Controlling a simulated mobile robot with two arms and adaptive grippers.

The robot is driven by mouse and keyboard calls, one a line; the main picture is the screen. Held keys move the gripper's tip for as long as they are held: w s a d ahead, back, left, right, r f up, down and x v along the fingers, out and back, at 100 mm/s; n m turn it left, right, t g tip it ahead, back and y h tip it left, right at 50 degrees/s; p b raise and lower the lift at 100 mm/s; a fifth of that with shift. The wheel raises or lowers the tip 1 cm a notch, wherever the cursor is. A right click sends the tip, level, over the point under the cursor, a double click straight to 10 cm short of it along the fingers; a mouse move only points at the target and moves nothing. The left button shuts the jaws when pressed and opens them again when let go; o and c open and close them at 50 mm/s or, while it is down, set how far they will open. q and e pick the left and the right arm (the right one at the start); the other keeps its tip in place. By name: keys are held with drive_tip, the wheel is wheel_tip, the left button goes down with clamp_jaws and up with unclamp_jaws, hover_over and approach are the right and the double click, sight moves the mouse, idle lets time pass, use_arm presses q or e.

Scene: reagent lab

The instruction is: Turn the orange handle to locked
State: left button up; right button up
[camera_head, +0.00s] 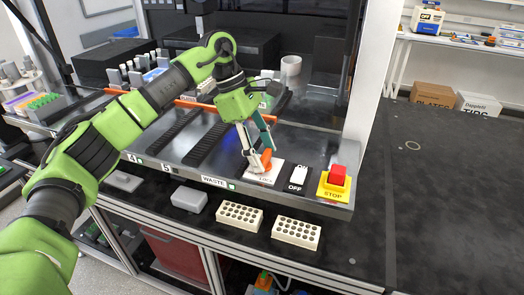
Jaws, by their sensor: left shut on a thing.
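The orange handle (266,159) stands on a pale plate (262,174) marked with small lettering near the front edge of the machine's deck. My left gripper (256,153) reaches down from above and its fingers are shut on the handle. The fingers and the handle overlap in this view, so the handle's exact angle is hard to read. My right gripper is not in view.
Right of the plate are an OFF switch (298,178) and a red stop button (337,174) on a yellow base. Two white tube racks (297,230) and a grey box (189,199) lie in front. The dark bench (450,190) at right is mostly clear.

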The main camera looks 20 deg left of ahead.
use_arm(q)
drive_tip(key=o, duration=1.1)
drive_tip(key=v, duration=1.2)
drive_tip(key=shift+d, duration=0.1)
